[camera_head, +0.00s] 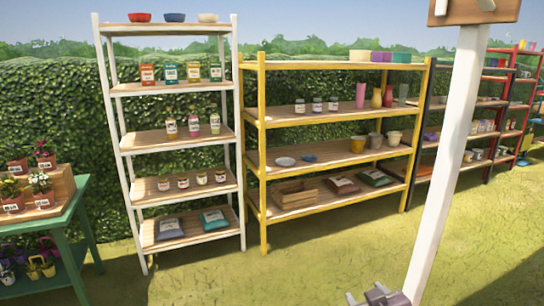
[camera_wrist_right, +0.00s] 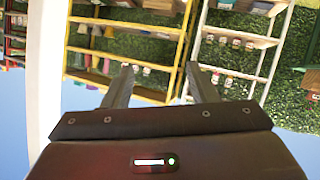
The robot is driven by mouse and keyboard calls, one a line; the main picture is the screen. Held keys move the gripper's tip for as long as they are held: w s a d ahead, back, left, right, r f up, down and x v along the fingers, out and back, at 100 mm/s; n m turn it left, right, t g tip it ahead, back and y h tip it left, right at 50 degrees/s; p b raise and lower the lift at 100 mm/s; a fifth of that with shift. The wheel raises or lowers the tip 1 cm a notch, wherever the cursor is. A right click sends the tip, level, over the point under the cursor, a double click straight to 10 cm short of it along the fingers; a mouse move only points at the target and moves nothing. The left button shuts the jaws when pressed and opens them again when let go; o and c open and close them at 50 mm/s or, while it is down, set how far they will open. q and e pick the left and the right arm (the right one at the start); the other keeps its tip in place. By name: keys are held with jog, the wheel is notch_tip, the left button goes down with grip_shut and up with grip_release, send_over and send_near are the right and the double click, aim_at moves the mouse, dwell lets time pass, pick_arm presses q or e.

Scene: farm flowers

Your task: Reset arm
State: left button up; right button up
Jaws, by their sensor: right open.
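My right gripper (camera_head: 380,293) shows at the bottom edge of the head view, to the left of the white post, in the air in front of the shelves. In the right wrist view the two fingers of the right gripper (camera_wrist_right: 160,70) stand apart with nothing between them. That view is upside down, with the yellow shelf (camera_wrist_right: 120,51) and the white shelf (camera_wrist_right: 233,75) beyond the fingertips. My left gripper is not in view.
The white shelf (camera_head: 130,148) and yellow shelf (camera_head: 262,130) hold bowls, seed packets, jars, pots and bags. A green table (camera_head: 40,226) with potted flowers is at the left. A white post (camera_head: 447,165) stands close at the right. The grass (camera_head: 300,260) in front is clear.

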jog(key=s+a+f+m+g, duration=0.1)
jog(key=s+f+g, duration=0.45)
jog(key=s, duration=0.65)
jog(key=s+f+m+g, duration=0.1)
jog(key=s+f+g, duration=0.3)
jog(key=s+f, duration=0.55)
jog(key=s+f+g, duration=0.2)
jog(key=s+f, duration=0.1)
jog(key=f, duration=2.4)
jog(key=s+d+f, duration=0.1)
jog(key=s+f, duration=0.8)
jog(key=s, duration=0.1)
jog(key=s+d+f, duration=0.2)
jog(key=s+f, duration=0.7)
jog(key=s, duration=0.1)
jog(key=shift+d+f+n+g, duration=0.25)
jog(key=shift+n+g, duration=0.1)
jog(key=shift+n, duration=0.05)
